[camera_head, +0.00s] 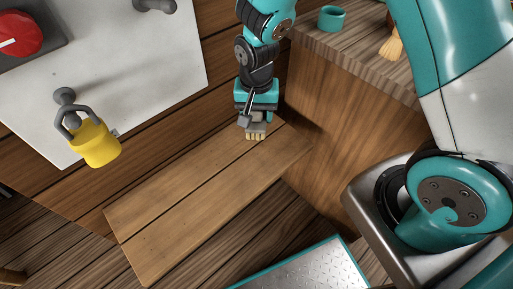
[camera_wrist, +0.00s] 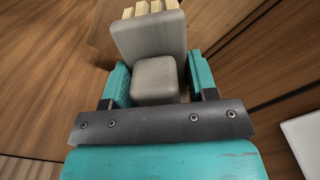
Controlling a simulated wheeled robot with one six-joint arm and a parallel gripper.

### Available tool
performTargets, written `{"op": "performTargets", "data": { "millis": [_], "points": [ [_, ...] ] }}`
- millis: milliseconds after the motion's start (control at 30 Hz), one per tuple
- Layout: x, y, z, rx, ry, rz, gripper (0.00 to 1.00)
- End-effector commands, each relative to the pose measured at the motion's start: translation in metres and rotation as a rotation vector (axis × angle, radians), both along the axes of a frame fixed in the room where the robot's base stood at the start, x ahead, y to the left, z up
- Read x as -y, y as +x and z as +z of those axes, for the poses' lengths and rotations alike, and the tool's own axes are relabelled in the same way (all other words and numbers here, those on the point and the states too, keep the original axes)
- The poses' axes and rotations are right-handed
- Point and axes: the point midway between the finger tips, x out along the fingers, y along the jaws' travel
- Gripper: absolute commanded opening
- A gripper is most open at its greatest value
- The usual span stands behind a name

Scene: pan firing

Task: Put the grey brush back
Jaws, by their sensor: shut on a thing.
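The grey brush (camera_wrist: 153,80) is between the two teal jaws of my gripper (camera_wrist: 158,86) in the wrist view. Its grey handle block is nearest the camera, and pale bristles show past its far edge. In the head view my gripper (camera_head: 256,118) points down over the wooden bench (camera_head: 210,190), near its upper right end. The grey brush (camera_head: 256,131) shows below the jaws there with its bristles downward. I cannot tell whether the bristles touch the bench.
A yellow padlock (camera_head: 97,146) hangs on the white panel (camera_head: 125,60) at left, below a red button (camera_head: 20,34). A wooden counter (camera_head: 350,60) at upper right bears a teal cup (camera_head: 331,18) and a tan brush (camera_head: 391,45). A teal-edged metal plate (camera_head: 305,270) lies at the bottom.

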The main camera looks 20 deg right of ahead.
Motion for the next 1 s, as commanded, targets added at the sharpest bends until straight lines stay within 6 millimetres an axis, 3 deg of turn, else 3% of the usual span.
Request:
{"op": "performTargets", "data": {
  "millis": [100, 300, 567, 800, 1000],
  "points": [
    [0.000, -0.001, -0.039, -0.005, -0.002, 0.000, 0.27],
    [0.001, 0.000, -0.084, -0.001, 0.000, -0.001, 0.27],
    [0.002, 0.000, -0.105, 0.001, 0.000, -0.004, 0.27],
    [0.003, 0.000, -0.137, 0.000, 0.001, -0.004, 0.27],
    [0.002, 0.001, -0.137, 0.003, 0.001, -0.004, 0.27]
  ]
}}
